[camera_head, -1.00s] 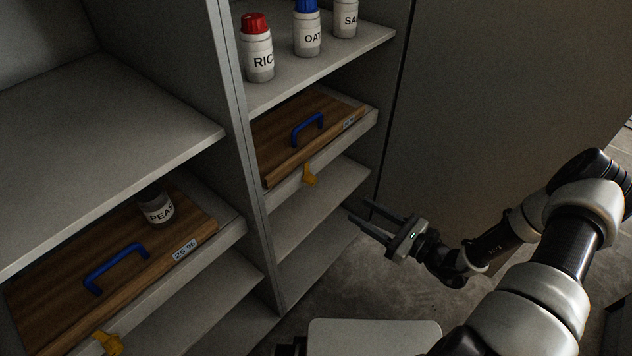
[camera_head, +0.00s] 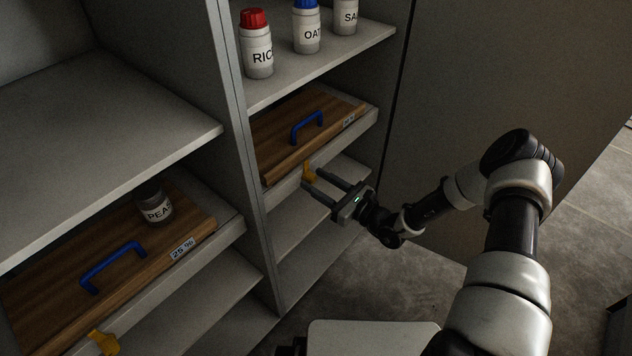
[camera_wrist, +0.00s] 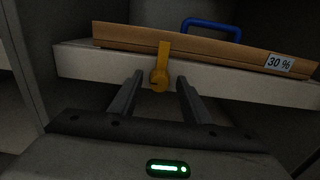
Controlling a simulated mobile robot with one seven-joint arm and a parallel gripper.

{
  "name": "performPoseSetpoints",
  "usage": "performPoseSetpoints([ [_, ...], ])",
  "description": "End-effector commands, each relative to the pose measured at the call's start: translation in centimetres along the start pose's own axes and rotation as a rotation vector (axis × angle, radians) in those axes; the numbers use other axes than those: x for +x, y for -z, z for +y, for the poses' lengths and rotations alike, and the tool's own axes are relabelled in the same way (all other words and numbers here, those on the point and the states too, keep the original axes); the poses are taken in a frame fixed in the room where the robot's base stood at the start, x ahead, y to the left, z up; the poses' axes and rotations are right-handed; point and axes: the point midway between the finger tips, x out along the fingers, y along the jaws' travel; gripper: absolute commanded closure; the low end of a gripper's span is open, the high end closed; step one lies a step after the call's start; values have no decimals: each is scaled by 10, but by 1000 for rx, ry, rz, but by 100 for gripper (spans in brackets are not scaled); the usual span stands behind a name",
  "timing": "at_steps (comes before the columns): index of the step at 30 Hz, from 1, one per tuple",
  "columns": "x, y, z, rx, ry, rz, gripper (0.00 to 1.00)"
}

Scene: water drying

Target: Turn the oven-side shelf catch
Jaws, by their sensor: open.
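A yellow catch (camera_head: 309,172) sits on the front edge of the right-hand shelf, below a wooden board (camera_head: 283,143) with a blue handle (camera_head: 307,127). In the wrist view the catch (camera_wrist: 160,68) points upright, its upper end overlapping the board's front edge (camera_wrist: 205,50). My gripper (camera_head: 325,183) is open and empty, just in front of the catch. In the wrist view its two fingers (camera_wrist: 158,92) lie either side of the catch's lower round end, which shows between their tips. I cannot tell whether either finger touches it.
Labelled jars (camera_head: 257,45) stand on the shelf above. On the left, another board (camera_head: 60,262) carries a jar (camera_head: 154,203), with a second yellow catch (camera_head: 104,342) below. A cabinet divider (camera_head: 240,150) separates the two bays. Floor at lower right is open.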

Motion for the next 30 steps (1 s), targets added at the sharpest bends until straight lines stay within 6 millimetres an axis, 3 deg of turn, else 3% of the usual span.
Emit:
performPoseSetpoints([
  [11, 8, 0, 0, 0, 0, 0, 57],
  [19, 7, 0, 0, 0, 0, 0, 98],
  [30, 7, 0, 0, 63, 0, -1, 98],
])
